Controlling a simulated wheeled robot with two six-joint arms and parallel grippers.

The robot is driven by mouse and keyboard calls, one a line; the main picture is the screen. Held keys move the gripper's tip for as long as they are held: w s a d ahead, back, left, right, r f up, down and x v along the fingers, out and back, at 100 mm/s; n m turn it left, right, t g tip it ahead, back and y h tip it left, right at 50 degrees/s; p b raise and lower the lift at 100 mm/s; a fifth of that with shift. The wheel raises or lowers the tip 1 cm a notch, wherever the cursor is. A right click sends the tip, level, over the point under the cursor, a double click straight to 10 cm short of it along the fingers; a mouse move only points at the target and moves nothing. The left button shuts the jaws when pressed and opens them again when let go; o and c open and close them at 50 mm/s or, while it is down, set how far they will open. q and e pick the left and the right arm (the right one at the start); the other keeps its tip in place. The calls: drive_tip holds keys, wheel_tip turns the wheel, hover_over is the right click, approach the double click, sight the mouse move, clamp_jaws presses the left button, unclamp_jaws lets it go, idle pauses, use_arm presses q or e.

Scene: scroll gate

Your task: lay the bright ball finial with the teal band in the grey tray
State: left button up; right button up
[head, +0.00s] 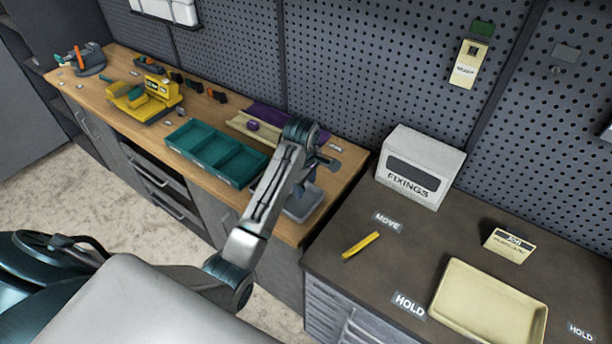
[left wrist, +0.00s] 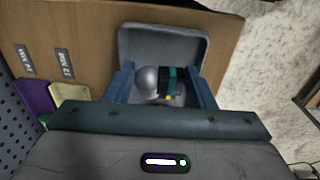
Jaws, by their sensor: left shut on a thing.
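The finial (left wrist: 147,83) has a bright silver ball, a dark body and a teal band. It shows in the left wrist view between the blue fingers of my left gripper (left wrist: 162,86), which is shut on it. The grey tray (left wrist: 165,38) lies directly behind and below the finial in that view. I cannot tell whether the finial touches the tray floor. In the head view the grey tray (head: 302,207) is at the wooden bench's right end, partly hidden by my left gripper (head: 318,172). The finial is not distinguishable there. My right gripper is out of view.
A teal compartment tray (head: 216,152) lies left of my left arm. A yellow fixture (head: 145,98) stands farther left. The FIXINGS box (head: 420,167), a yellow bar (head: 360,245) and a cream tray (head: 488,305) are on the dark bench at right.

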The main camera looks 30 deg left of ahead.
use_arm(q)
drive_tip(key=f, duration=0.3)
drive_tip(key=shift+w+d, duration=0.1)
drive_tip(key=shift+w, duration=0.1)
drive_tip(key=shift+f, duration=0.35)
drive_tip(key=shift+s+f, duration=0.1)
drive_tip(key=shift+f, duration=0.9)
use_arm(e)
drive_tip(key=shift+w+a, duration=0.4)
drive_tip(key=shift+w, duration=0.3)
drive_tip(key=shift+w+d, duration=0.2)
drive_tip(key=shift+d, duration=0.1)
use_arm(q)
drive_tip(key=shift+f, duration=0.55)
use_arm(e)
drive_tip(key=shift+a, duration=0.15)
use_arm(q)
drive_tip(key=o, duration=1.2)
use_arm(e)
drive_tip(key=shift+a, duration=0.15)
